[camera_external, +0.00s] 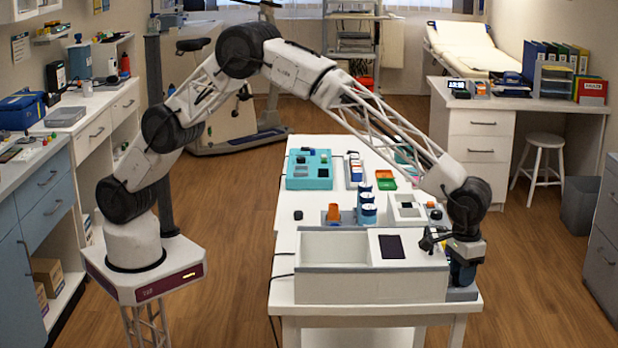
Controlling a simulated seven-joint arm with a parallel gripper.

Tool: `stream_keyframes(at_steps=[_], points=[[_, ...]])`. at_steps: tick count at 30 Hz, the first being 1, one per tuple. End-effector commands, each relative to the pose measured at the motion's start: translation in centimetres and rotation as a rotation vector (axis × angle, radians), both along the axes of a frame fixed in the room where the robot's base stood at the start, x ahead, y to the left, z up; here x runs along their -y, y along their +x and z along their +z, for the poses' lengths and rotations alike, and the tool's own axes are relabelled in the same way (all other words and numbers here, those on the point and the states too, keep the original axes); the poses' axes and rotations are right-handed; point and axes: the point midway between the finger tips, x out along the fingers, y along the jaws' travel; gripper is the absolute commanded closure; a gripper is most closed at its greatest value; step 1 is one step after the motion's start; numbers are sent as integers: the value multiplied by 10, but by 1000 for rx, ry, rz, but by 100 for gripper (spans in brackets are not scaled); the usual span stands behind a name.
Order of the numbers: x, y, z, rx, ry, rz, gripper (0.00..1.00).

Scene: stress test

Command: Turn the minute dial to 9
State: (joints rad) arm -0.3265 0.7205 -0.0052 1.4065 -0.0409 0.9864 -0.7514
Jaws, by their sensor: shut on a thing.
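My gripper (464,256) points down at the front right corner of the white table, just right of a long white box. It is shut on a dark blue, upright piece (463,274), which stands at or just above a grey base (462,294). The jaws hide its top. I cannot tell whether this piece is the minute dial, and no numbers or pointer can be read at this size. Two similar blue cylinders with pale bands, a front one (367,214) and one behind it (365,193), stand near the table's middle.
The white box (330,285) with an open compartment and a dark panel (391,247) fills the table's front, close left of my gripper. A small white box (407,213) stands behind it. A teal panel (309,170) and green and orange trays (386,180) lie farther back. Floor right of the table is clear.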

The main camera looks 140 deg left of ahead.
Motion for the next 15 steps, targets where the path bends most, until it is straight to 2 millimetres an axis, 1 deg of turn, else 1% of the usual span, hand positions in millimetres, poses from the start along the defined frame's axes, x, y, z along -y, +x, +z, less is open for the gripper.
stream_keyframes(at_steps=[15], points=[[0, 1, 1, 1, 0, -140, 90]])
